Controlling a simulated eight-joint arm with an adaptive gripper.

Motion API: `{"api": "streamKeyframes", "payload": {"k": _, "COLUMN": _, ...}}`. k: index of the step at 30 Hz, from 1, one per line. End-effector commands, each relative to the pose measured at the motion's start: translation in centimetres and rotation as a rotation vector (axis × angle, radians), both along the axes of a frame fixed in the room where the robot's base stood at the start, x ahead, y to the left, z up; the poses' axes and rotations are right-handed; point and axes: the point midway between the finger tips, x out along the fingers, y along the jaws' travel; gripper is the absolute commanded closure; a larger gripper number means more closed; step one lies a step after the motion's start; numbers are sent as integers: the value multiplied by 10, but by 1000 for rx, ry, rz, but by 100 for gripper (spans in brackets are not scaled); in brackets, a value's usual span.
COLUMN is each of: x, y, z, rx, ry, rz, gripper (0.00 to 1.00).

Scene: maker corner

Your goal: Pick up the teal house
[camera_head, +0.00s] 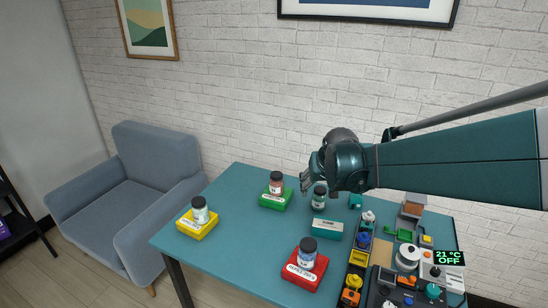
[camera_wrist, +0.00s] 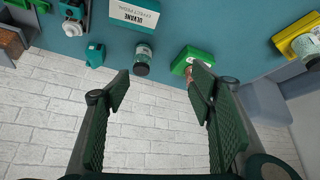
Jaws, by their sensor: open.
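A small teal piece (camera_head: 355,201), which looks like the teal house, stands on the table near its back edge, right of a dark-lidded jar. It also shows in the wrist view (camera_wrist: 95,54), at the upper left; its exact shape is hard to tell. My gripper (camera_head: 309,180) is above the back of the table, left of the teal piece and apart from it. In the wrist view my gripper (camera_wrist: 160,88) is open and empty, with both fingers apart over the wall and table edge. The teal piece lies outside the fingers, to their left in that view.
The jar (camera_head: 319,198) stands behind a labelled teal box (camera_head: 327,230). Yellow (camera_head: 197,228), green (camera_head: 275,201) and red (camera_head: 305,271) boxes carry jars. Cluttered trays and devices (camera_head: 408,258) fill the table's right side. The table's left middle (camera_head: 235,240) is clear.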

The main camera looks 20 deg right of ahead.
Motion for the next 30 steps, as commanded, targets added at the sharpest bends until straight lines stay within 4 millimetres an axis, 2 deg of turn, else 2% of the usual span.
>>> {"api": "streamKeyframes", "payload": {"k": 3, "x": 16, "y": -23, "z": -9, "rx": 1, "ry": 4, "rz": -25, "gripper": 46}}
{"api": "streamKeyframes", "payload": {"k": 15, "x": 56, "y": -99, "z": -48, "rx": 6, "ry": 16, "rz": -104, "gripper": 46}}
{"api": "streamKeyframes", "payload": {"k": 30, "x": 90, "y": -200, "z": -116, "rx": 14, "ry": 31, "rz": -201, "gripper": 46}}
